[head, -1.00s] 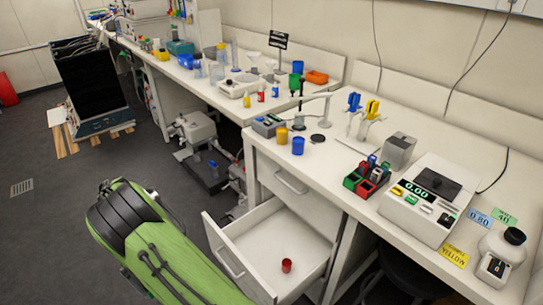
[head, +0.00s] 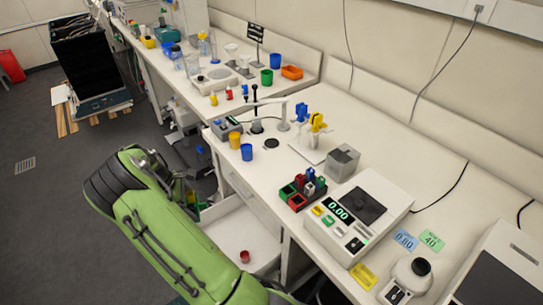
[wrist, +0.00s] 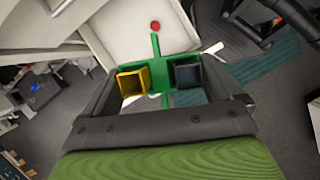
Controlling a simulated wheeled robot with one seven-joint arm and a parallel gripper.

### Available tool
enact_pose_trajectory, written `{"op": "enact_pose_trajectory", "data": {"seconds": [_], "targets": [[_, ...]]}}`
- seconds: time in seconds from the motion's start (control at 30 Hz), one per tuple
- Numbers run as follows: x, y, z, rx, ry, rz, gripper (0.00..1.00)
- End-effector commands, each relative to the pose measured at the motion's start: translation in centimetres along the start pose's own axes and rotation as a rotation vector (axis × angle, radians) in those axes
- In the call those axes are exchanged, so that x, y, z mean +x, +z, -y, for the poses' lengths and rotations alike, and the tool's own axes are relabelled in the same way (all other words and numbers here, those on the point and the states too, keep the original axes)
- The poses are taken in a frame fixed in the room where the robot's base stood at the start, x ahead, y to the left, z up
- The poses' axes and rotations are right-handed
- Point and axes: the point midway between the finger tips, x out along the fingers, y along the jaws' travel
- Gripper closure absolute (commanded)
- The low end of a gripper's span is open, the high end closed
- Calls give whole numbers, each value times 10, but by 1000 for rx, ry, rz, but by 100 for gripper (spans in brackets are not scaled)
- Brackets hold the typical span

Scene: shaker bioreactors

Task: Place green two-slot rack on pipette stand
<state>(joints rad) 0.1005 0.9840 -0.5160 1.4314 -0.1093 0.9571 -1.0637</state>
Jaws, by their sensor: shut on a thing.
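In the wrist view my gripper (wrist: 160,92) is shut on the green two-slot rack (wrist: 155,61). The rack has one yellow-lined slot (wrist: 133,80) at left and one dark slot (wrist: 188,76) at right, and is held clear above the floor and open drawer. The white pipette stand (head: 307,149), with blue and yellow pipettes (head: 318,122) on it, is on the bench in the head view.
An open white drawer (head: 225,226) holds a red cup (head: 244,257). Near the stand are a grey box (head: 343,162), a red-and-green block holder (head: 290,193), a balance (head: 355,215) and blue and yellow cups. Bare bench lies behind the grey box and balance.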

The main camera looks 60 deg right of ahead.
Motion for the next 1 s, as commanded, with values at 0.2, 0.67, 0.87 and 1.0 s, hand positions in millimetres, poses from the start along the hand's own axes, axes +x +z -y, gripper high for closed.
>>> {"op": "enact_pose_trajectory", "data": {"seconds": [0.2,0.67,0.87,1.0], "targets": [[-20,119,-44,-287,120,-1,38],[-29,277,-64,-682,283,-3,38],[-16,285,-63,-728,295,-7,38],[16,272,-63,-728,294,-6,38]]}}
